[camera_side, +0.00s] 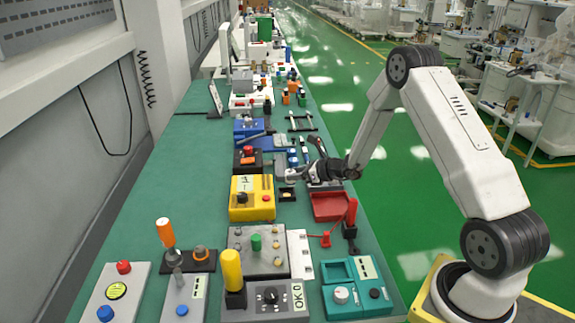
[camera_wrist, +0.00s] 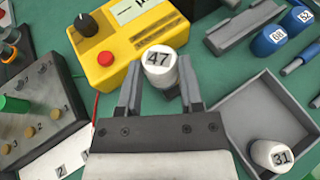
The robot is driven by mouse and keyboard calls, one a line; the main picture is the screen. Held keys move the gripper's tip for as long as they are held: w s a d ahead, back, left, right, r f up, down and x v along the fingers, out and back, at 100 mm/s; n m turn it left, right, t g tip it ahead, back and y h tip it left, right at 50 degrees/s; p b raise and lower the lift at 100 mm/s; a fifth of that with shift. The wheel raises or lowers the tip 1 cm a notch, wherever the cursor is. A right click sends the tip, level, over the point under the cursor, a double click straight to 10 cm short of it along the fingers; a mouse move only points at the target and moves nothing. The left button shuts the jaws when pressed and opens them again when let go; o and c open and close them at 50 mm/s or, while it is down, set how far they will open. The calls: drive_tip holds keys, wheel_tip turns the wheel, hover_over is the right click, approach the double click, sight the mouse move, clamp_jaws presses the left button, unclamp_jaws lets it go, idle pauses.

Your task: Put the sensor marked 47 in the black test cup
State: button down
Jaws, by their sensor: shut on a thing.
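The sensor marked 47 (camera_wrist: 159,66) is a white cylinder with its number facing the wrist camera. My gripper (camera_wrist: 161,84) is shut on it, one grey finger on each side. In the side view my gripper (camera_side: 297,174) is low over the bench, behind a small black square holder (camera_side: 287,195) that looks like the test cup. In the wrist view a small dark patch shows just under the sensor; I cannot tell whether it is the cup. The sensor's lower end and any contact below are hidden.
A yellow box (camera_wrist: 112,45) with a red button stands close beside the sensor. A grey tray (camera_wrist: 240,118) at right holds a white sensor marked 31 (camera_wrist: 271,155). Blue numbered cylinders (camera_wrist: 268,40) lie beyond. A red tray (camera_side: 328,207) is at the bench edge.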

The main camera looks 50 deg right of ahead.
sight(292, 185)
drive_tip(key=shift+w+d+f, duration=0.2)
drive_tip(key=shift+w+f, duration=0.6)
drive_tip(key=shift+f, duration=0.15)
drive_tip(key=shift+w+d+f, duration=0.1)
drive_tip(key=shift+w+f, duration=0.15)
drive_tip(key=shift+f, duration=1.6)
drive_tip(key=shift+f, duration=0.15)
drive_tip(key=shift+c, duration=1.2)
unclamp_jaws()
